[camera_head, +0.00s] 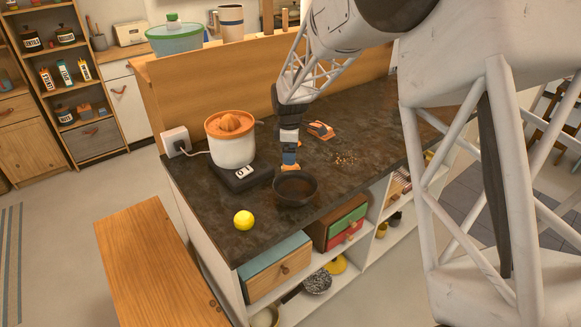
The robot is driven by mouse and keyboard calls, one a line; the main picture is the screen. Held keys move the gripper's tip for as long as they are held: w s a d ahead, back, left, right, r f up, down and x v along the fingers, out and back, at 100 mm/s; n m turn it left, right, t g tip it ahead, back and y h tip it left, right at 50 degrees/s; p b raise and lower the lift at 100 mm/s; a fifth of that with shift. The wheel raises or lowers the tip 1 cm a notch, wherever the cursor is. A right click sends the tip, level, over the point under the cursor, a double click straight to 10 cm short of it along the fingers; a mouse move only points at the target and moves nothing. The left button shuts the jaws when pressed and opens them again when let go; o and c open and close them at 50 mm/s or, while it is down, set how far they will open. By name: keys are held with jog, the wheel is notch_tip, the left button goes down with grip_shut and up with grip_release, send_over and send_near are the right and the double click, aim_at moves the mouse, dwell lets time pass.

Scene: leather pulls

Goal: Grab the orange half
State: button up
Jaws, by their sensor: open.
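A small, bright yellow round fruit (243,220) sits on the dark countertop near its front left corner. I cannot tell from this view whether it is a cut half, and I see no other clear orange half. My gripper (290,167) points down over the counter, at the back rim of a dark round bowl (296,188). It is right of and behind the yellow fruit, apart from it. Its orange-tan fingertips are small here; it is open, and I see nothing held clearly between them. The bowl's inside is dark.
A white juicer with an orange top (231,140) stands on a black base (243,176) left of my gripper. An orange and grey tool (321,130) and brown crumbs (346,159) lie to the right. A wooden bench (155,260) stands in front. The counter's front right is clear.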

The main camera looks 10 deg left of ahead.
jog(key=shift+f, duration=0.1)
jog(key=shift+s+f, duration=0.1)
jog(key=shift+f, duration=2.4)
jog(key=shift+c, duration=0.3)
jog(key=c, duration=1)
